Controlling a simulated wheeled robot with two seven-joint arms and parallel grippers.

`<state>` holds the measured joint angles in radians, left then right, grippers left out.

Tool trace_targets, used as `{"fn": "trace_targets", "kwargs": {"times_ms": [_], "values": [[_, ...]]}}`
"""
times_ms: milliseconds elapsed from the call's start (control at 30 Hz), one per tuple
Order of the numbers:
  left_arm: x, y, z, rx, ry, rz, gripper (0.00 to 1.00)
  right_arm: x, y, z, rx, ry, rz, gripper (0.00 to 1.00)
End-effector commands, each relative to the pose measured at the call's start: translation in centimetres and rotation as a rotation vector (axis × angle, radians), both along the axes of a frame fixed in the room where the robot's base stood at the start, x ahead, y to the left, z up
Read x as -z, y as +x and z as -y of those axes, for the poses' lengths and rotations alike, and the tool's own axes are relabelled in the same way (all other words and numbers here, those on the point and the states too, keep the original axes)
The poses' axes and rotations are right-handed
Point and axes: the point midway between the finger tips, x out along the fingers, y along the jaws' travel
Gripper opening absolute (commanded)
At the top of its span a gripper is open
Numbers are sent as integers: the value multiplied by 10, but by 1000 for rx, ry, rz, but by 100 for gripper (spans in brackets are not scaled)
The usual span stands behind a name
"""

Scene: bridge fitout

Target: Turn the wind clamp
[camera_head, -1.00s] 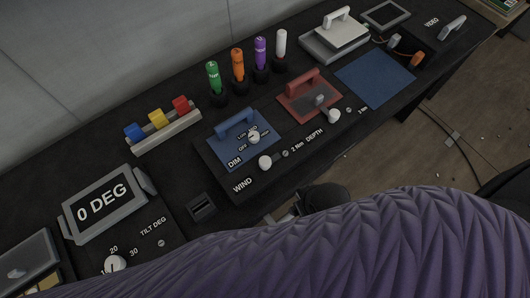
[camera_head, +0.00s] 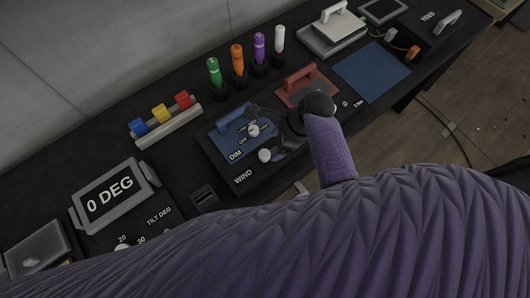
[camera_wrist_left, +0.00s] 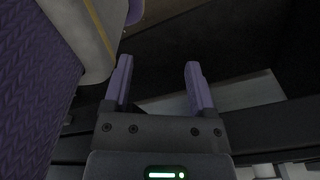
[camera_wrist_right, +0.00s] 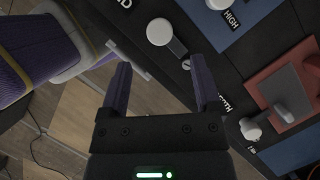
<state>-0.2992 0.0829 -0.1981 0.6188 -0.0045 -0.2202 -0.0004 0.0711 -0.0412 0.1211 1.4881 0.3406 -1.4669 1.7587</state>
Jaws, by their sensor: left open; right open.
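The wind clamp is a white round knob (camera_head: 264,155) with a short lever, beside the WIND label on the dark panel (camera_head: 215,165). It also shows at the top of the right wrist view (camera_wrist_right: 160,31), beyond my fingertips. My right gripper (camera_head: 264,132) is open and empty over the panel, close to the knob; it hides the knob's lever and part of the DEPTH side. In the right wrist view the open fingers (camera_wrist_right: 160,62) stand apart from the knob, with nothing between them. My left gripper (camera_wrist_left: 158,63) is open and empty, away from the panel.
A blue DIM plate (camera_head: 231,143) with a handle and dial and a red plate (camera_head: 305,88) sit close by. Several coloured markers (camera_head: 238,63) stand behind. A tilt display (camera_head: 108,197) is at left. A blue mat (camera_head: 372,70) lies clear at right.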

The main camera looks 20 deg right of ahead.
Motion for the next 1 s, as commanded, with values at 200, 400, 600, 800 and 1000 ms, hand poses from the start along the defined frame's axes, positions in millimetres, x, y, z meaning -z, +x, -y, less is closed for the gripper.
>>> {"fn": "trace_targets", "kwargs": {"times_ms": [200, 400, 600, 800, 1000], "values": [[32, -2, -3, 7, 6, -5, 72, 55, 5, -19, -4, -1, -2, 81], [41, -4, -9, 13, 17, -10, 72, 73, 8, -27, -5, -3, 1, 81], [40, -4, -11, 14, 20, -11, 72, 72, 9, -28, -5, -4, 3, 81], [40, -4, -8, 13, 17, -11, 72, 72, 9, -28, -5, -4, 2, 49], [40, -4, -4, 10, 8, -11, 72, 72, 9, -28, -5, -4, 2, 7]]}}
